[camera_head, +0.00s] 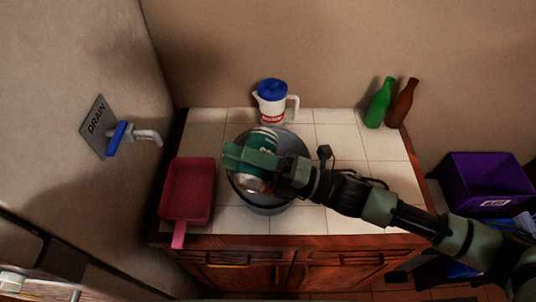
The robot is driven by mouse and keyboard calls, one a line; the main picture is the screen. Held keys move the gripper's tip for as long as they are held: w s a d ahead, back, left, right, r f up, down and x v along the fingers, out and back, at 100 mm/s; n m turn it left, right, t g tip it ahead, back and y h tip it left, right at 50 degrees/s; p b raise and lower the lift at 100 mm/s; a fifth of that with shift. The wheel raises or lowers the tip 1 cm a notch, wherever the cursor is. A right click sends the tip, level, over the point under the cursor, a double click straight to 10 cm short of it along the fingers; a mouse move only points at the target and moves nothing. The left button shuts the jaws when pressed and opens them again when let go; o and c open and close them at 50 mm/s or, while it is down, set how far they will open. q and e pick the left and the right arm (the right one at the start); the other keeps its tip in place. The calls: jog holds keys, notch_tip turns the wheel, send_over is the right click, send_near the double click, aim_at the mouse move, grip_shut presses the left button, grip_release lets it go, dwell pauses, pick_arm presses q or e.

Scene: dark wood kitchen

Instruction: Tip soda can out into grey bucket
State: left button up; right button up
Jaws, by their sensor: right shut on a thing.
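The grey bucket (274,208) stands on the middle of the tiled counter. The soda can (263,137) is green with pale markings and a metal end. My right gripper (250,160) reaches in from the right and is shut on the can, over the bucket's opening. The can looks tilted, with its metal end toward the near side of the bucket. The gripper and can hide much of the bucket's inside, and I cannot see any liquid. My left gripper is not in view.
A red dustpan-like tray (187,190) lies left of the bucket. A white pitcher with a blue lid (271,103) stands behind it. Green (378,104) and brown (403,104) bottles stand at the back right. A purple bin (485,180) is beyond the counter. A tap (145,136) juts from the left wall.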

jog(key=shift+w+d+f+m, duration=0.1)
jog(key=shift+w+m, duration=0.25)
jog(key=shift+m, duration=0.15)
jog(key=shift+w+r+m+t+p, duration=0.1)
jog(key=shift+r+m+t+p, duration=0.25)
jog(key=shift+m, duration=0.25)
jog(key=shift+r+m+t+p, duration=0.2)
jog(key=shift+m+p, duration=0.2)
jog(key=shift+m, duration=0.2)
jog(key=shift+w+d+f+m+t, duration=0.1)
jog(key=shift+f+m+t, duration=0.1)
jog(key=shift+m, duration=0.35)
jog(key=shift+w+f+m+t, duration=0.1)
jog(key=shift+f+m+t, duration=0.05)
jog(key=shift+m, duration=0.4)
jog(key=shift+w+r+m+t+h+p, duration=0.3)
jog(key=shift+r+m+h+p, duration=0.15)
jog(key=shift+m+p, duration=0.65)
jog(key=shift+w+d+f+m+t, duration=0.15)
jog(key=shift+f+m+t, duration=0.1)
jog(key=shift+m, duration=0.3)
jog(key=shift+w+f+m+t, duration=0.1)
jog(key=shift+m+t, duration=0.15)
jog(key=shift+m, duration=0.3)
